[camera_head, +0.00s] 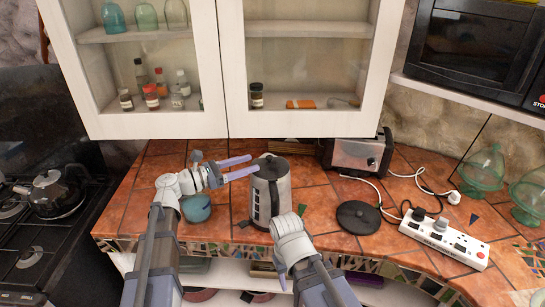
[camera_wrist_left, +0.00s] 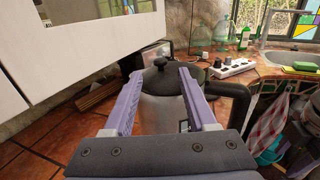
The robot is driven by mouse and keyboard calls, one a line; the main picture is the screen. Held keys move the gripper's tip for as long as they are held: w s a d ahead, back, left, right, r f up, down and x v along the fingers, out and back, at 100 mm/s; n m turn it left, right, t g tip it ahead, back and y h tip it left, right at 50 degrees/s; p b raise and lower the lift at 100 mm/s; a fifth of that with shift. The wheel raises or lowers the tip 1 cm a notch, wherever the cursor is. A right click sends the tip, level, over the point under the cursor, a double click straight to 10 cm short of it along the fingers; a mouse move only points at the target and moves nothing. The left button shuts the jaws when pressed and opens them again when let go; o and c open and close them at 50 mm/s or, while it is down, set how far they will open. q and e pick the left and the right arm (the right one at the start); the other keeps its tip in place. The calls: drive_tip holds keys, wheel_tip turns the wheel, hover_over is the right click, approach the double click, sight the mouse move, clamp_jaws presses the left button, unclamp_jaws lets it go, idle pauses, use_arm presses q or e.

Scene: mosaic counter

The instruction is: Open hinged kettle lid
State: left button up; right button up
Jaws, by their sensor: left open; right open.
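A brushed-metal kettle (camera_head: 283,190) stands upright on the tiled counter, with a dark handle on its front side. Its black lid (camera_head: 270,158) looks closed; the lid and its round knob (camera_wrist_left: 160,63) show in the left wrist view. My left gripper (camera_head: 250,166) is open and empty, its purple fingers reaching from the left to the kettle's top. In the left wrist view the fingers (camera_wrist_left: 157,78) lie on either side of the lid; contact cannot be told.
A teal bowl (camera_head: 197,208) sits left of the kettle. A round black base (camera_head: 358,217) and a white power strip (camera_head: 444,238) lie to the right. A toaster (camera_head: 358,153) stands behind right. White cabinets (camera_head: 299,125) hang above the counter's back.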

sight(269, 156)
use_arm(q)
drive_tip(key=x, duration=0.7)
drive_tip(key=shift+w+d, duration=0.2)
drive_tip(key=shift+d, duration=0.15)
drive_tip(key=shift+c, duration=0.4)
clamp_jaws()
idle(0.7)
